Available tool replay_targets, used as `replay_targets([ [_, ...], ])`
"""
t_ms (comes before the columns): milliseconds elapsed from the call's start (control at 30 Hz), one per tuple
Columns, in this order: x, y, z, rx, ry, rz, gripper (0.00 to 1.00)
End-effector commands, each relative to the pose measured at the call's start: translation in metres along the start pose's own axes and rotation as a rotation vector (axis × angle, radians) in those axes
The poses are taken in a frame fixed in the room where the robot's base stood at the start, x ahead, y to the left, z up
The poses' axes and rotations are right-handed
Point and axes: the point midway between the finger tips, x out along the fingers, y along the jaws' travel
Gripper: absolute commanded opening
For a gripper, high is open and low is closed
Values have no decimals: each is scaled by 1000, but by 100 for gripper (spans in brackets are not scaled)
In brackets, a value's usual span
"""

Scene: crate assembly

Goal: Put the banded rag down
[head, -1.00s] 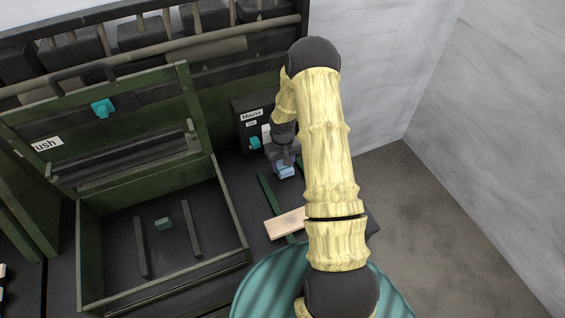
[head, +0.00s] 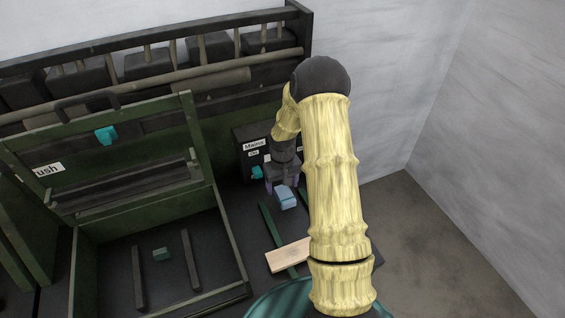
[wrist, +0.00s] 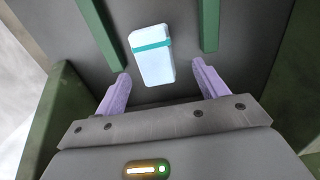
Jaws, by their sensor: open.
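The banded rag is a pale blue block with a teal band (wrist: 151,62). It lies on the dark surface between two green strips, and it also shows in the head view (head: 286,199). My gripper (wrist: 161,72) has its two lilac fingers spread wide, with nothing held between them. The rag lies just beyond the fingertips, apart from both. In the head view my gripper (head: 282,188) is just behind the rag, partly hidden by my arm.
A wooden board (head: 289,254) lies across the left green strip (head: 269,225). A dark box labelled "Mains" (head: 252,146) stands behind my gripper. An open green crate (head: 232,240) with a small green block (head: 161,254) is at left. Grey floor is clear at right.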

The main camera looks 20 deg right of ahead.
Motion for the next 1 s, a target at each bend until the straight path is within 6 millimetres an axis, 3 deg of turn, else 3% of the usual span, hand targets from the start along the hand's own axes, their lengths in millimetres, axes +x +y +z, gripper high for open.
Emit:
replay_targets([
  [500,-102,0,-1,1,3,1,72],
  [700,-118,0,0,1,1,0,72],
  [1000,-119,0,0,0,0,0,72],
])
